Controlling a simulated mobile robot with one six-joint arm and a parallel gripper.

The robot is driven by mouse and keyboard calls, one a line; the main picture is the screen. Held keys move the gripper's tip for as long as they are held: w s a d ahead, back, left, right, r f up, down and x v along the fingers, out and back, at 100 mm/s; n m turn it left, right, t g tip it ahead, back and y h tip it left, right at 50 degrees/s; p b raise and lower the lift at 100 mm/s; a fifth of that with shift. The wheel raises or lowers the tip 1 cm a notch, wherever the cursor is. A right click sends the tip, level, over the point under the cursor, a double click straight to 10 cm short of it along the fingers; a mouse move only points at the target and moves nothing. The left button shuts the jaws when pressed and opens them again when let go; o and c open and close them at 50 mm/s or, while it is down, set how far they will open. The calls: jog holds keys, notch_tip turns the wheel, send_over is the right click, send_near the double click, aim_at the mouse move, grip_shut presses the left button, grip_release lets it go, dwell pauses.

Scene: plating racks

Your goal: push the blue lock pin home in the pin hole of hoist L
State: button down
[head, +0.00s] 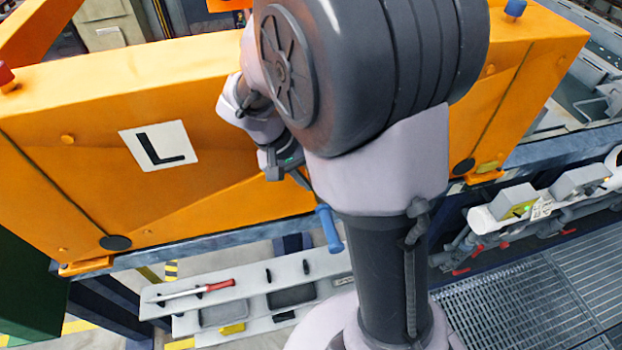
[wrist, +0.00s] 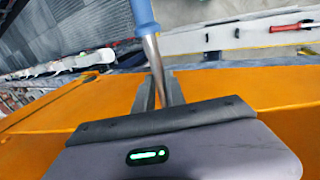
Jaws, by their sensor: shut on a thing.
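My gripper (head: 298,178) is in front of the orange face of hoist L (head: 75,130), partly hidden behind my own arm. In the wrist view its fingers (wrist: 158,90) are shut on the metal shaft of a blue-handled tool (wrist: 143,18). The blue handle also shows in the head view (head: 328,228), hanging below the gripper and tilted. A blue knob, seemingly the blue lock pin (head: 515,9), stands on the hoist's top at the right, well apart from my gripper. Its pin hole is hidden, and I cannot tell how deep it sits.
A red knob (head: 6,74) stands at the hoist's left end. A pale tool shelf (head: 255,293) below holds a red-handled tool (head: 205,288). A blue-grey rail (head: 190,250) runs under the hoist. Grey boxes and pipes (head: 520,208) are at the right, above metal grating (head: 540,285).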

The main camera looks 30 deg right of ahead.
jog(key=shift+w+d+r+p, duration=0.1)
jog(key=shift+w+d+p, duration=0.15)
jog(key=shift+w, duration=0.6)
jog(key=shift+w+d+f+p, duration=0.1)
jog(key=shift+w+d+p, duration=0.15)
jog(key=shift+w, duration=0.6)
jog(key=shift+w+d+r+p, duration=0.1)
jog(key=shift+w+d+p, duration=0.15)
jog(key=shift+w, duration=0.6)
jog(key=c, duration=1.3)
grip_release()
jog(key=v, duration=1.7)
jog(key=shift+a+p, duration=0.2)
jog(key=shift+p, duration=0.25)
jog(key=shift+r, duration=0.1)
